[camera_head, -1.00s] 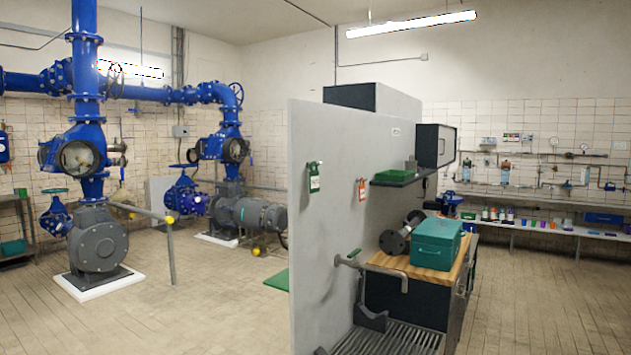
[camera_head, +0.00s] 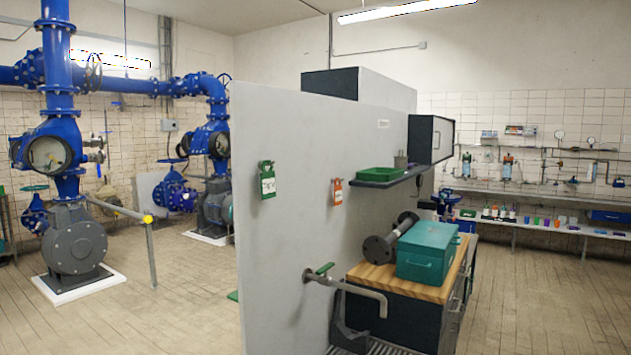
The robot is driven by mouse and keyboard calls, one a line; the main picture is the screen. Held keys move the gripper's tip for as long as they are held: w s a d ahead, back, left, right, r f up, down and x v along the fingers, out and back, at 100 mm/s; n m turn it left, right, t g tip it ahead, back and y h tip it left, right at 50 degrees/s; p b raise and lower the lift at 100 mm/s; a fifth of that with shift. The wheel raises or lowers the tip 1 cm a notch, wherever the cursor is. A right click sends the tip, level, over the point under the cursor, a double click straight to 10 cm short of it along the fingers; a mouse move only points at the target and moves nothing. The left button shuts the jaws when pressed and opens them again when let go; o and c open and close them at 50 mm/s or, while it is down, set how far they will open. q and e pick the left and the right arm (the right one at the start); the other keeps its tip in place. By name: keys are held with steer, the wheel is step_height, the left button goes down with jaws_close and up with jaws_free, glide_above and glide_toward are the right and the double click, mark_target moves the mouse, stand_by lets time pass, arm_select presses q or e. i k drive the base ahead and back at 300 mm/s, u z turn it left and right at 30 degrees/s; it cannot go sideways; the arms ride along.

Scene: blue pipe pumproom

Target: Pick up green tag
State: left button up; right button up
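The green tag (camera_head: 267,180) hangs on the left part of the grey partition wall (camera_head: 285,130). It has a white label on its face and a green top. An orange-red tag (camera_head: 337,192) hangs to its right on the same wall. Neither of my grippers shows in the head view, so their state cannot be seen.
A wooden-topped cabinet (camera_head: 370,277) with a teal box (camera_head: 427,250) and a dark flanged pipe piece (camera_head: 390,240) stands right of the partition. A shelf (camera_head: 392,181) holds a green tray (camera_head: 380,174). A bent pipe with a green handle (camera_head: 345,284) juts from the wall.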

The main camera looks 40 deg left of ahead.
mark_target(267, 179)
steer(key=u, duration=0.1)
steer(key=i, duration=0.85)
steer(key=u, duration=0.7)
